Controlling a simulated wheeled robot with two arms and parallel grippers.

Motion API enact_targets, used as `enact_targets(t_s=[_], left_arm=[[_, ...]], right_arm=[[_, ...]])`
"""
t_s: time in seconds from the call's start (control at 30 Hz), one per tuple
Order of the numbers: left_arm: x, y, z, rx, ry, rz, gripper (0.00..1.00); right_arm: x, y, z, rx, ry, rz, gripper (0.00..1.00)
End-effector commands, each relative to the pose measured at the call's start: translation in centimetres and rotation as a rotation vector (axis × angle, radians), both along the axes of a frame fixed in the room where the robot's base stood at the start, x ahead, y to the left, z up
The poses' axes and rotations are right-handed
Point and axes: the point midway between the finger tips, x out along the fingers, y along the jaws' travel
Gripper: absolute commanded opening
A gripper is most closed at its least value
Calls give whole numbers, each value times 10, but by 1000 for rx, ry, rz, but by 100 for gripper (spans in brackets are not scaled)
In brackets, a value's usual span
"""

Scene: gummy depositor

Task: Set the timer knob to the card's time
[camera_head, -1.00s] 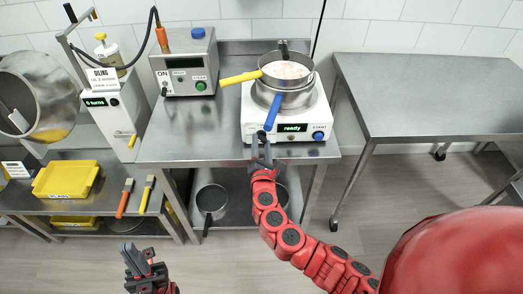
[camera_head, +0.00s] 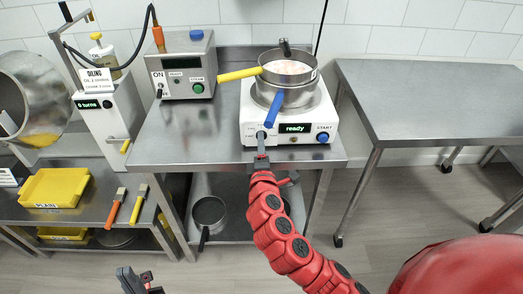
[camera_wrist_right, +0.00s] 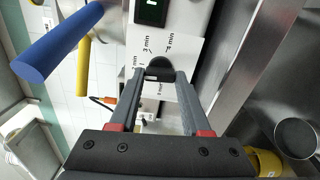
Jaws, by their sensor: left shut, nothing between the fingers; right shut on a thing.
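The white cooker (camera_head: 262,143) stands on the steel table with a lit "ready" display, a START label and a blue button. Its dark timer knob (camera_wrist_right: 160,64) shows in the right wrist view, on a white face with "min" labels, one reading "3 min". My right gripper (camera_head: 261,132) is shut on the knob at the cooker's front left; the fingers partly hide it, and its pointer is unclear. A small card (camera_head: 98,79) headed "OILING" stands by the white drum machine; its lines seem to say 2 minutes. My left gripper (camera_head: 133,278) is shut and empty, low at the bottom edge.
Stacked pots (camera_head: 287,92) sit on the cooker, their yellow and blue handles sticking out left and front, above my right gripper. A grey control box (camera_head: 183,65) stands to the left. A bare steel table (camera_head: 430,100) is at the right. A yellow tray (camera_head: 54,188) is lower left.

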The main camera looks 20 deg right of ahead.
Motion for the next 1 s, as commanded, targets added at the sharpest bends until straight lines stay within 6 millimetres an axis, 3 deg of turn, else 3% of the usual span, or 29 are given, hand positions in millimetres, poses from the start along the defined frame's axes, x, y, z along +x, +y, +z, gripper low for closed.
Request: enact_targets(t_s=[0.73, 0.77, 0.9, 1.0], left_arm=[[0, 0, -9, 0, 0, 0, 0], [0, 0, -9, 0, 0, 0, 0], [0, 0, -9, 0, 0, 0, 0], [0, 0, -9, 0, 0, 0, 0]], right_arm=[[0, 0, -1, 83, -20, -1, 0], [0, 0, -1, 83, -20, -1, 53], [0, 0, -1, 83, -21, -1, 78], [0, 0, -1, 81, -21, -1, 78]])
